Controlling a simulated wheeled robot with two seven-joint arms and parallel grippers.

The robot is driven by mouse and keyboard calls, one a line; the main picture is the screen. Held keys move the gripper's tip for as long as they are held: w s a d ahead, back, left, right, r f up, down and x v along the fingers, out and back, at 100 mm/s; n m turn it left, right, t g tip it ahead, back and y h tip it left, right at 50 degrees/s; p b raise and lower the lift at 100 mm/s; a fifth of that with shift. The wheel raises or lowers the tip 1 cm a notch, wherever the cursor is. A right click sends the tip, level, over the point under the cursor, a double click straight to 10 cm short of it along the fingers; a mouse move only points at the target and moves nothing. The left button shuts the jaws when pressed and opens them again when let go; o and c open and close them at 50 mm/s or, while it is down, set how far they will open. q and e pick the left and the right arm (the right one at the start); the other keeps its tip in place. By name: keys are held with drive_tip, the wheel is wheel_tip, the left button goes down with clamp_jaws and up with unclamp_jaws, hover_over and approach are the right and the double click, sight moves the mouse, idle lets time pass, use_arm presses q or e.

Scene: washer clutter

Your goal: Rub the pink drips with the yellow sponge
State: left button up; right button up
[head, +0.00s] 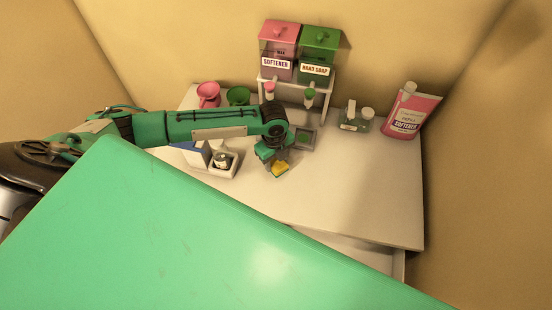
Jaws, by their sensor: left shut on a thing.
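The yellow sponge (280,170) is in the head view, just above or on the white top, near its middle. My left gripper (273,160) is shut on the sponge and points down at it. The arm comes in from the left across the top and hides part of the surface behind it. I cannot tell whether the sponge touches the surface. I cannot make out any pink drips; they may be hidden by the arm or too small to see. My right gripper is not in view.
The pink softener dispenser (277,52) and green hand soap dispenser (318,55) stand on a white rack (327,85). Pink (208,94) and green (238,96) cups stand left. A clear container (354,118) and softener pouch (410,112) stand right. The right front top is clear.

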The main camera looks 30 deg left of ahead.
sight(277, 162)
use_arm(q)
drive_tip(key=shift+r, duration=0.45)
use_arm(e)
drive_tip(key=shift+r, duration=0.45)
